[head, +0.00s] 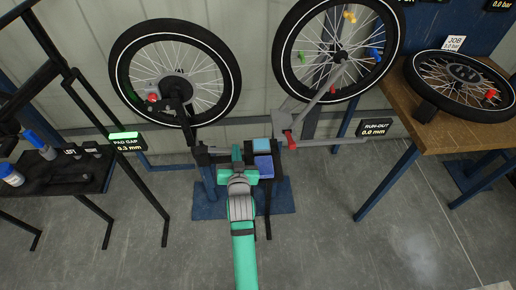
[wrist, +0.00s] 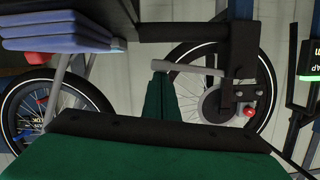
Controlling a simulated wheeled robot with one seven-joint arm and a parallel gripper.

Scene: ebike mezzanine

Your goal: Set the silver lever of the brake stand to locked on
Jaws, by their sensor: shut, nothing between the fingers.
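The brake stand (head: 183,112) carries a spoked wheel (head: 205,60) with a brake disc, at the left of centre in the head view. In the wrist view, the stand's dark upright (wrist: 236,75) crosses that wheel. The silver lever (wrist: 192,70) lies nearly level there, its rounded free end pointing left. I cannot make the lever out clearly in the head view. My gripper (wrist: 162,78) is shut and empty, with its green fingertips at the lever's free end. I cannot tell whether they touch it. In the head view my gripper (head: 237,152) is below and right of the stand.
A truing stand with a second wheel (head: 337,50) and a red handle (head: 290,139) is to the right. A wooden bench (head: 455,130) holds another wheel. A dark side table (head: 60,178) and the PAD GAP display (head: 127,142) are left. Blue boxes (head: 263,167) sit beside my gripper.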

